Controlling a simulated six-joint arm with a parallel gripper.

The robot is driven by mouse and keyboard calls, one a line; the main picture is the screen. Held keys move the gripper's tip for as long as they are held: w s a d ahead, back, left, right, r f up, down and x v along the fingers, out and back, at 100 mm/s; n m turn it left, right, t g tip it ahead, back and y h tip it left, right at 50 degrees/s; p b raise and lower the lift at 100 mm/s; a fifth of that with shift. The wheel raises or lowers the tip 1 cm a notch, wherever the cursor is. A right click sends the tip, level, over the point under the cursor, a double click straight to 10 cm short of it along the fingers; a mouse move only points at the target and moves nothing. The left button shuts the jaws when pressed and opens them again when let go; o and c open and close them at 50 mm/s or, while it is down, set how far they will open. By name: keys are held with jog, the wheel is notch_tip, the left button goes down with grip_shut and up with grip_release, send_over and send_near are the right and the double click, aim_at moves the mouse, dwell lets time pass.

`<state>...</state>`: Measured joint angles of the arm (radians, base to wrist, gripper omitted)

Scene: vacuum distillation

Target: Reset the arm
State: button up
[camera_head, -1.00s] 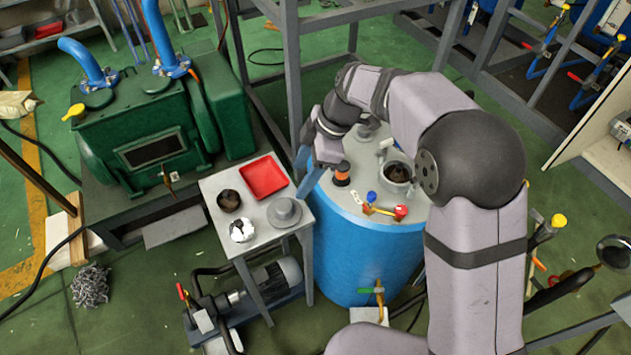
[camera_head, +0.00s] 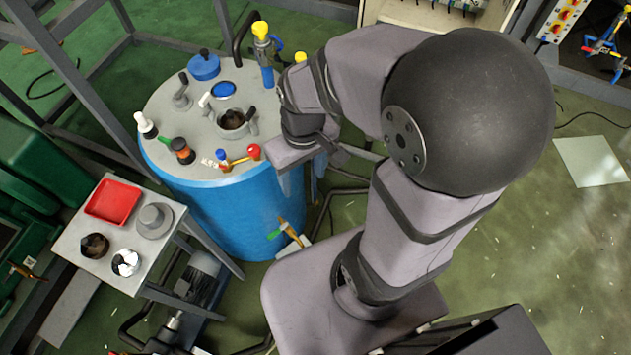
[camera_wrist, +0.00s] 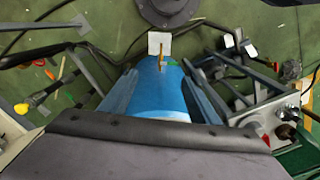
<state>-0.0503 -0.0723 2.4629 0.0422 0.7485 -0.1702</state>
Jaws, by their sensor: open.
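The blue tank (camera_wrist: 160,100) shows beyond and between the fingers. I cannot tell how far the fingers are from it.
The tank's lid (camera_head: 205,105) carries valves, ports and an orange-black knob (camera_head: 181,150). A small table (camera_head: 85,250) at left bears a red tray (camera_head: 113,202), a grey dish (camera_head: 154,220) and small bowls. A pump (camera_head: 200,278) sits below. Open floor (camera_head: 540,240) lies at right.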

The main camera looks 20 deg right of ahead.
jog(key=shift+s+d+f+m, duration=0.2)
jog(key=shift+s+d+m, duration=0.35)
jog(key=shift+s, duration=0.1)
jog(key=shift+s+d+f+m, duration=0.2)
jog(key=shift+s+d+m, duration=0.25)
jog(key=shift+s+m, duration=0.15)
jog(key=shift+r+p, duration=0.45)
jog(key=shift+p, duration=0.05)
